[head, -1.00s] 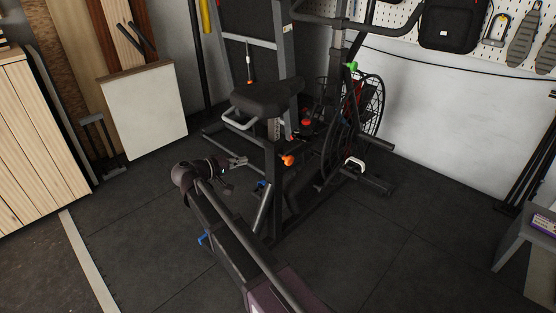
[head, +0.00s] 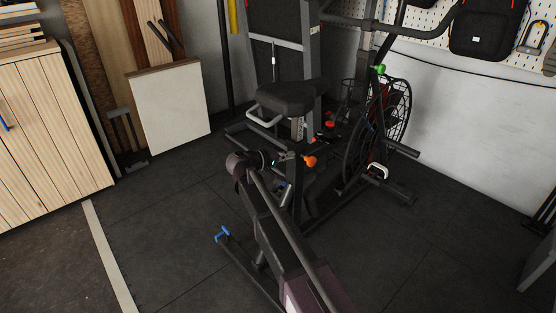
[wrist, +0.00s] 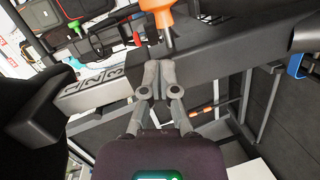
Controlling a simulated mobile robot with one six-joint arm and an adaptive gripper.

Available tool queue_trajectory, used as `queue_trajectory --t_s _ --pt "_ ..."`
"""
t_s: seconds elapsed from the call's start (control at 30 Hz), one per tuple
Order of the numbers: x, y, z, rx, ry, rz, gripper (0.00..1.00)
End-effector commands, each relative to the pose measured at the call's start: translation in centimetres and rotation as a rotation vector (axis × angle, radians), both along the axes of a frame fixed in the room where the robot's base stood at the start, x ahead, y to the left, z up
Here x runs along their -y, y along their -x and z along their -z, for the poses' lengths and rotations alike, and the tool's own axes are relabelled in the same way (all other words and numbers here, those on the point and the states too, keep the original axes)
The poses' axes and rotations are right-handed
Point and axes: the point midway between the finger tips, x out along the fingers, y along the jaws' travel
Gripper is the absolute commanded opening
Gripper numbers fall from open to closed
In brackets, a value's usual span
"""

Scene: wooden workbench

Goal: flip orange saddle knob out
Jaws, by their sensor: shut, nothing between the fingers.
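The orange saddle knob (head: 310,162) is on the bike's dark frame, below and right of the black saddle (head: 290,97). In the wrist view the orange knob (wrist: 157,12) shows at the top, with a dark stem running down from it. My gripper (wrist: 158,64) is shut and empty, its fingertips just below the knob's stem in the picture. Whether they touch the stem I cannot tell. In the head view my gripper (head: 290,158) is small, just left of the knob and partly hidden by my wrist.
The exercise bike has a caged fan wheel (head: 390,120) on its right. A red knob (head: 330,125) sits behind the orange one. A blue-ended bar (head: 222,235) lies low at the left. A white board (head: 168,102) leans at the wall. Floor is clear at left.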

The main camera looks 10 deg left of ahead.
Motion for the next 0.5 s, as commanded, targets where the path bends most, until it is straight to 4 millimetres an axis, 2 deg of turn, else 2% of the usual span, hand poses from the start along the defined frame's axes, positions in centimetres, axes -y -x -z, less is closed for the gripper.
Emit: queue_trajectory --t_s 0.1,0.2,0.5 --pt "1.8 0.2 0.6 0.000 -0.001 0.001 0.00" --pt "2.7 0.3 0.9 0.000 -0.001 0.001 0.00" --pt "3.9 0.2 1.1 0.000 0.000 0.000 0.00"
